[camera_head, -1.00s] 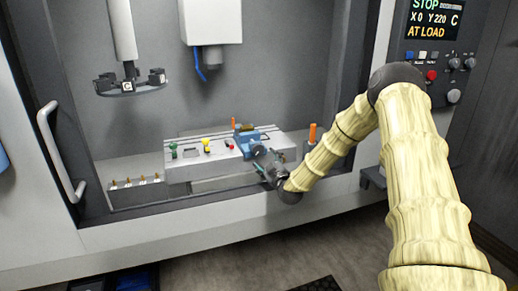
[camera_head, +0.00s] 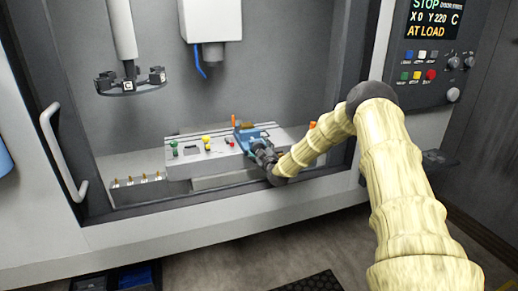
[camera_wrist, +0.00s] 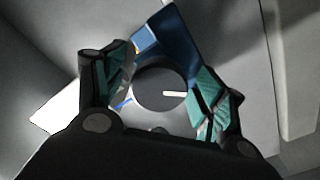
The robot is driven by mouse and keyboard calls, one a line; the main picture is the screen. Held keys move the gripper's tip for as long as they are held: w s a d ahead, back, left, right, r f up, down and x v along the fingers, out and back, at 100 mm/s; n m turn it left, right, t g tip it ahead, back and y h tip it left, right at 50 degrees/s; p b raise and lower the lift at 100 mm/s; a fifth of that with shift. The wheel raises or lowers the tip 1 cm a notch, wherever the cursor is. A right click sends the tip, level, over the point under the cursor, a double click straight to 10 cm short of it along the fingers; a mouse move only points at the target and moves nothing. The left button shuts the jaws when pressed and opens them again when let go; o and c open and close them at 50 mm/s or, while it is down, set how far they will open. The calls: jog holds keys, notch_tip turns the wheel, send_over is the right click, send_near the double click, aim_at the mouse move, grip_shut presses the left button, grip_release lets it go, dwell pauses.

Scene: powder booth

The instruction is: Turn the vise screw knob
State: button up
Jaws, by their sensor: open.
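The vise (camera_head: 249,132) is blue and sits on the white machine table in the head view; it also shows in the wrist view (camera_wrist: 167,32). Its screw knob (camera_wrist: 150,85) is a dark grey disc with a pale line on its face, in the middle of the wrist view. My gripper (camera_wrist: 160,90) is open, with one green-padded finger on the left of the knob and one on the right. I cannot tell whether either pad touches the knob. In the head view my gripper (camera_head: 261,150) hides the knob and the front of the vise.
The white table (camera_head: 195,170) carries a green piece (camera_head: 174,147), a yellow knob (camera_head: 206,139) and a red knob (camera_head: 230,142) left of the vise. An orange post (camera_head: 312,125) is to the right. A tool holder (camera_head: 130,80) hangs at upper left. The enclosure sill (camera_head: 220,209) lies below.

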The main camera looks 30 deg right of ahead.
jog(key=c, duration=1)
jog(key=shift+c, duration=0.2)
jog(key=shift+f+m+b, duration=0.15)
jog(key=shift+m+b, duration=0.15)
jog(key=shift+b, duration=0.3)
